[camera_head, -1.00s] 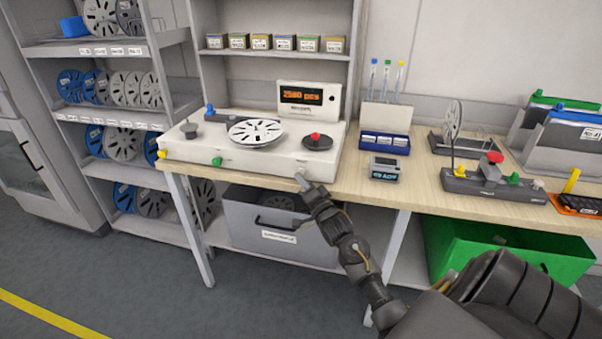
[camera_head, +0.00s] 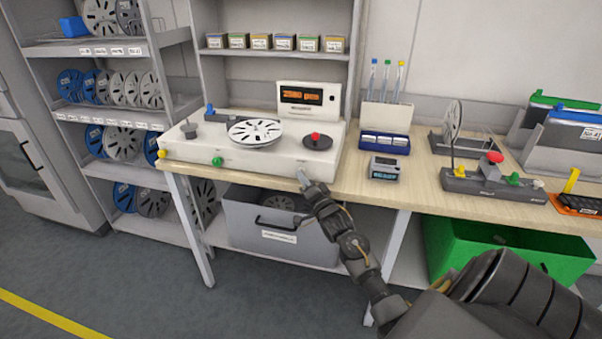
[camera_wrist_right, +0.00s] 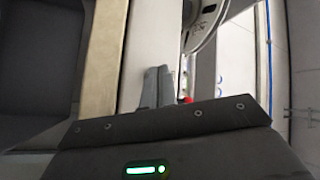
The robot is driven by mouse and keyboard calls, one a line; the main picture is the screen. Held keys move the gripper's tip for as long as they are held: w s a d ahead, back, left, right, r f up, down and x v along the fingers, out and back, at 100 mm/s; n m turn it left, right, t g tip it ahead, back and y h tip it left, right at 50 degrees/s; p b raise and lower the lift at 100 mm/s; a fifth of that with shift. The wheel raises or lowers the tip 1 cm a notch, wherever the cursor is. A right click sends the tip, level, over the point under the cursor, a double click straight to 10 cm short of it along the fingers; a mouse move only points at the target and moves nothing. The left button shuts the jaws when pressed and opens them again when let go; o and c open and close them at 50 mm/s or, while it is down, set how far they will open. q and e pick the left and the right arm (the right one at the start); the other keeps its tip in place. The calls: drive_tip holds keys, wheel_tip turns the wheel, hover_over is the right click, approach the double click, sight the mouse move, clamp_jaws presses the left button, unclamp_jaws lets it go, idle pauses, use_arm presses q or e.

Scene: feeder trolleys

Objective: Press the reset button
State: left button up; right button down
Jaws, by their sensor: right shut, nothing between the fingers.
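A white counting machine (camera_head: 245,158) stands on the bench, with a reel on top and an orange display (camera_head: 302,95) behind. Its front face carries a yellow button (camera_head: 161,154) at the left corner and a green button (camera_head: 217,161). No label tells which button is the reset button. My right gripper (camera_head: 302,176) is shut and empty at the right end of this front face. Any button behind its fingertips is hidden. The right wrist view shows the closed fingers (camera_wrist_right: 157,82) against or close to the white face; I cannot tell contact. My left gripper is out of view.
A red knob (camera_head: 316,136) sits on a black disc on the machine's top. A small grey device (camera_head: 384,168) and a blue label box (camera_head: 385,143) stand to the right. A grey bin (camera_head: 270,225) and a green bin (camera_head: 480,250) are below the bench.

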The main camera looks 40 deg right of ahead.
drive_tip(key=shift+w+d, duration=0.2)
drive_tip(key=shift+d, duration=0.05)
drive_tip(key=shift+s+a, duration=0.1)
drive_tip(key=shift+a, duration=0.05)
idle(0.5)
drive_tip(key=shift+s+a+p, duration=0.45)
drive_tip(key=shift+a+p, duration=0.2)
drive_tip(key=s+a+p, duration=0.1)
drive_tip(key=a, duration=0.1)
drive_tip(key=s+a+p, duration=0.2)
idle(0.5)
drive_tip(key=shift+w, duration=0.1)
idle(0.5)
